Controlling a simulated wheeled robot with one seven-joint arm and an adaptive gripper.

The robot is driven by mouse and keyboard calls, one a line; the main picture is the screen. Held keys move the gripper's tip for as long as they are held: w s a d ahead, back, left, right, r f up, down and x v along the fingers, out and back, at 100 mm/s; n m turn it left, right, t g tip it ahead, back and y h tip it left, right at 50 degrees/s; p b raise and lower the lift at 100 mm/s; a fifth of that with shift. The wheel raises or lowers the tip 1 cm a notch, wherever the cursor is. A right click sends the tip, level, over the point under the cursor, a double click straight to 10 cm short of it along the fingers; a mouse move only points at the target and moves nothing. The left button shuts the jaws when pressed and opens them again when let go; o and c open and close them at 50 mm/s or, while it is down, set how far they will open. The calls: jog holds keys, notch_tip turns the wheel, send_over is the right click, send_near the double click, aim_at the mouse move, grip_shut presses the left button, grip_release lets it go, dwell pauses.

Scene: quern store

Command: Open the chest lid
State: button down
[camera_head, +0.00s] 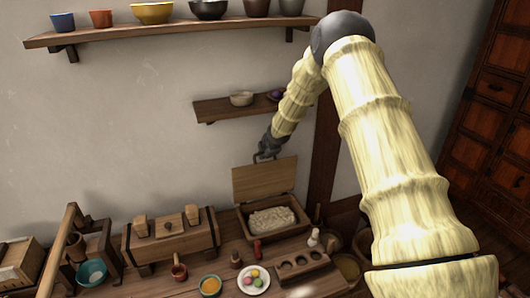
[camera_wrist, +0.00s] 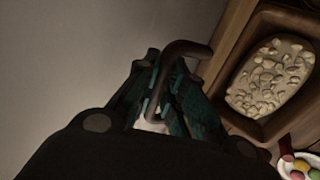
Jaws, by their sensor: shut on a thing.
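The wooden chest (camera_head: 275,236) stands on the bench below the small shelf, and pale lumpy contents show inside it. Its lid (camera_head: 265,180) is raised and stands nearly upright at the back. My gripper (camera_head: 265,155) is at the top edge of the lid, by a dark handle. In the wrist view my gripper (camera_wrist: 165,95) is shut on the dark bent handle (camera_wrist: 185,50). The open chest (camera_wrist: 240,128) with its pale contents (camera_wrist: 270,78) shows to the right there. The lid panel itself is hard to make out in the wrist view.
A small shelf (camera_head: 215,109) with a bowl (camera_head: 241,98) is just above my gripper. A wooden box (camera_head: 170,236) stands left of the chest. A plate of coloured balls (camera_head: 253,280), a cup (camera_head: 209,286) and a holed block (camera_head: 302,266) crowd the bench front.

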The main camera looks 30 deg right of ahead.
dwell(0.4)
jog(key=c, duration=1.5)
grip_release()
jog(key=v, duration=1.1)
jog(key=shift+s+r, duration=0.25)
jog(key=shift+r, duration=0.1)
